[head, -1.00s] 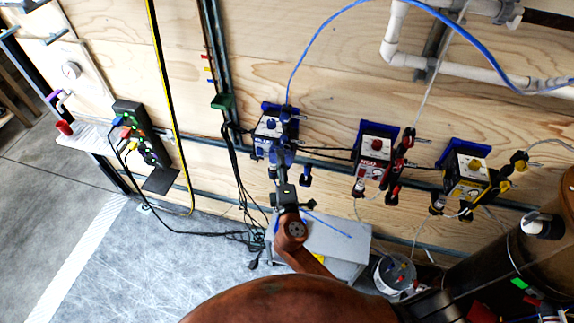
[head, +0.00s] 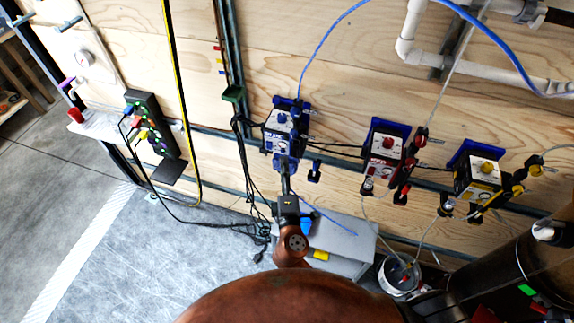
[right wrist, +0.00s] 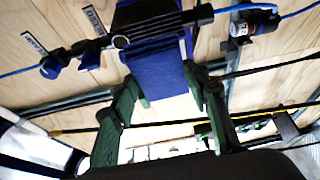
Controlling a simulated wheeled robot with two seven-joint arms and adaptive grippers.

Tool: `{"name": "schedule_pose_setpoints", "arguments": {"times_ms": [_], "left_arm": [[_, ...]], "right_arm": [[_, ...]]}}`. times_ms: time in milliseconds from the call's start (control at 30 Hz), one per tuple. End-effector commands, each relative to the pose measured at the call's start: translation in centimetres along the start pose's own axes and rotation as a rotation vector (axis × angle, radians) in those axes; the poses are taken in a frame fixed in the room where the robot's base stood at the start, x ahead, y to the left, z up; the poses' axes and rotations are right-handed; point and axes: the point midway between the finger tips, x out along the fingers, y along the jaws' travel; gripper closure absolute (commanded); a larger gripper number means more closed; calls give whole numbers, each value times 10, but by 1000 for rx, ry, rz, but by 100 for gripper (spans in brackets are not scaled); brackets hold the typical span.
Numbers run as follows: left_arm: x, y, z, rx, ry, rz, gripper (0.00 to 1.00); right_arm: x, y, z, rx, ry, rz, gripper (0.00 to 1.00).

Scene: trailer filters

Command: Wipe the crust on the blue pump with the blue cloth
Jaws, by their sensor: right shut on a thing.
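The blue pump (head: 281,127) is mounted on the wood wall, left of two other pumps. Its black finned part (right wrist: 160,25) fills the top of the right wrist view. My right gripper (head: 286,172) reaches up from below to the pump's lower front. In the right wrist view its green fingers (right wrist: 163,80) are shut on the blue cloth (right wrist: 160,78). The cloth's far edge lies right at the pump; I cannot tell whether they touch. I cannot make out the crust. My left gripper is not in view.
A red pump (head: 384,150) and a yellow pump (head: 477,175) hang to the right. A blue hose (head: 322,42) rises from the blue pump. A grey box (head: 340,248) and a bucket (head: 398,277) stand below. A power strip (head: 152,125) is at the left.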

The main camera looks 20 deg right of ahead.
Motion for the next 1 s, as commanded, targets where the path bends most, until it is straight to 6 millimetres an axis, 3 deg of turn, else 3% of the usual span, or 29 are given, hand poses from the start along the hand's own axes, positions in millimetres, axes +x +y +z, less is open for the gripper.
{"name": "schedule_pose_setpoints", "arguments": {"times_ms": [367,733,1000], "left_arm": [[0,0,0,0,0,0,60],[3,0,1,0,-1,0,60],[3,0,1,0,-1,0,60]], "right_arm": [[-3,0,-1,0,0,0,77],[-27,-1,-11,0,0,-1,77],[-30,0,-12,0,-1,0,77]]}}
